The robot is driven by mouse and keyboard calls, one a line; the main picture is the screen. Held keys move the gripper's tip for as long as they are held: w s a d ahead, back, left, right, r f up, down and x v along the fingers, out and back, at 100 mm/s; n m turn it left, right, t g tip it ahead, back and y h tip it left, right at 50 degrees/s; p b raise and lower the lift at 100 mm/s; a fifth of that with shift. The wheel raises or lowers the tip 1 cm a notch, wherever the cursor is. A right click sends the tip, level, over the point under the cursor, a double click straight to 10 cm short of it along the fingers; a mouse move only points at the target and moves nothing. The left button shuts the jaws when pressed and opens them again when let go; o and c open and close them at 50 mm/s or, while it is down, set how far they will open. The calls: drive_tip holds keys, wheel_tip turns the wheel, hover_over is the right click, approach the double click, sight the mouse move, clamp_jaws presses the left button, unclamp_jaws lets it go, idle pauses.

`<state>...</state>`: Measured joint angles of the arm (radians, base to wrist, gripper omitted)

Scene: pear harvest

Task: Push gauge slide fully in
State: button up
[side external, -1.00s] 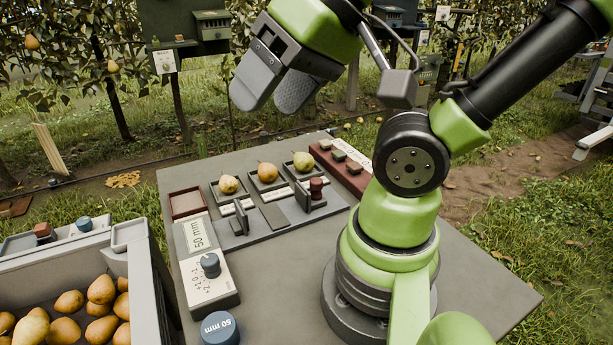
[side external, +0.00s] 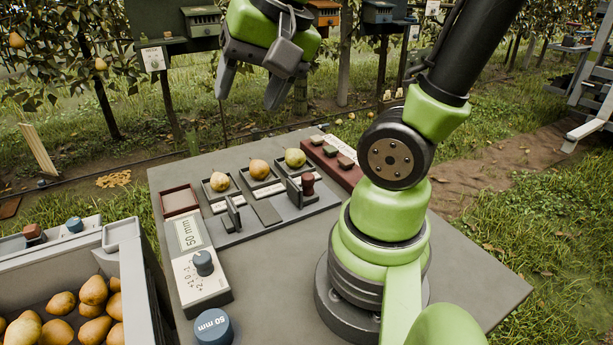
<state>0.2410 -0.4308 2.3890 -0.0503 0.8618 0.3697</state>
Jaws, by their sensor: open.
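The gauge (side external: 240,234) is a dark grey base on the table. It has one upright plate (side external: 233,214) at its left end. A second upright plate (side external: 294,193), with a dark red knob (side external: 308,184) beside it, looks like the slide at the right end. A clear gap with a flat grey pad (side external: 266,212) lies between the plates. My gripper (side external: 249,92) is open and empty, well above the table's far side, with its fingers pointing down. It is apart from the gauge and the knob.
Three pears in small trays (side external: 220,186) stand just behind the gauge. A dial box (side external: 200,275) reading 50 mm and a blue 50 mm cylinder (side external: 213,327) are at the left. A pear crate (side external: 150,290) stands beside the table.

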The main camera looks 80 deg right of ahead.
drive_tip(key=w+d+f+m+g, duration=0.25)
drive_tip(key=d+f+m, duration=0.35)
drive_tip(key=d+m, duration=0.45)
drive_tip(key=m+g, duration=0.3)
drive_tip(key=m, duration=0.5)
hover_over(307, 175)
wheel_tip(307, 175, down, 8)
drive_tip(key=shift+n+y, duration=0.25)
drive_tip(key=shift+y, duration=0.05)
wheel_tip(307, 175, down, 10)
drive_tip(key=shift+a+r, duration=0.1)
